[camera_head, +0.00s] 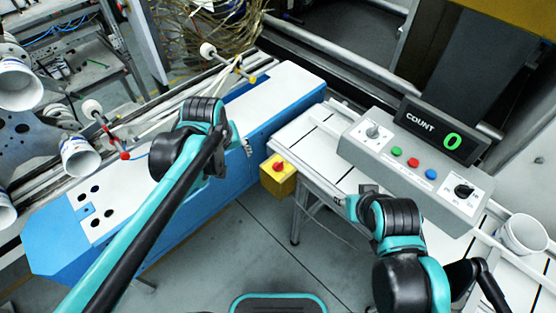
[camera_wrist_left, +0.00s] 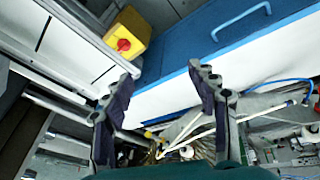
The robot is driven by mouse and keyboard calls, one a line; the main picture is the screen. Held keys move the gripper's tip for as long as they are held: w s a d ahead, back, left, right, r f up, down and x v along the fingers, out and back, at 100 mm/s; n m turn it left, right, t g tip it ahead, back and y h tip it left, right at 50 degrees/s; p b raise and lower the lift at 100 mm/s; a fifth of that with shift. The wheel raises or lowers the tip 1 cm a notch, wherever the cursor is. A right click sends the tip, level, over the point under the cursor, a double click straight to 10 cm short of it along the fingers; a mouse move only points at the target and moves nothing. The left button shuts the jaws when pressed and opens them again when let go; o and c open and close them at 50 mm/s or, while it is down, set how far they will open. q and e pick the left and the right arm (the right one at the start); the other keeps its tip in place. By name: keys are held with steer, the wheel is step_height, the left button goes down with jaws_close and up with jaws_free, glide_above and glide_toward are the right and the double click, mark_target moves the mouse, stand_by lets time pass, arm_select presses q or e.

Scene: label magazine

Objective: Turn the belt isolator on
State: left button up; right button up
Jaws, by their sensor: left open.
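A yellow box (camera_head: 279,178) with a red knob (camera_head: 279,167) is fixed at the near end of the white slatted belt. The red knob (camera_wrist_left: 123,45) also shows at upper left in the left wrist view. The grey control panel (camera_head: 410,170) carries a black rotary switch (camera_head: 464,191) and a silver one (camera_head: 373,131), each on a white plate. Their lettering is too small to read. My left gripper (camera_head: 246,148) is open and empty beside the blue housing, left of the yellow box. Its spread fingers (camera_wrist_left: 160,76) show clearly. My right gripper (camera_head: 343,201) is near the belt's front edge, its jaws unclear.
A display (camera_head: 435,133) above the panel shows a green 0. Green, red and blue buttons (camera_head: 413,162) sit between the switches. The blue and white housing (camera_head: 270,95) fills the left. A white cup (camera_head: 522,233) stands at far right. The floor (camera_head: 235,240) between is clear.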

arm_select(q)
steer(key=w+d+f+n+g, duration=0.25)
steer(key=w+d+f, duration=0.4)
steer(key=w, duration=0.45)
steer(key=n+g+p, duration=0.1)
steer(key=n+g, duration=0.1)
steer(key=n, duration=0.1)
glide_above(278, 163)
steer(key=shift+y, duration=0.3)
step_height(278, 163, down, 8)
steer(key=shift+f, duration=0.15)
step_height(278, 163, down, 8)
steer(key=shift+r+b, duration=0.1)
steer(key=shift+b, duration=0.95)
steer(key=c, duration=1.2)
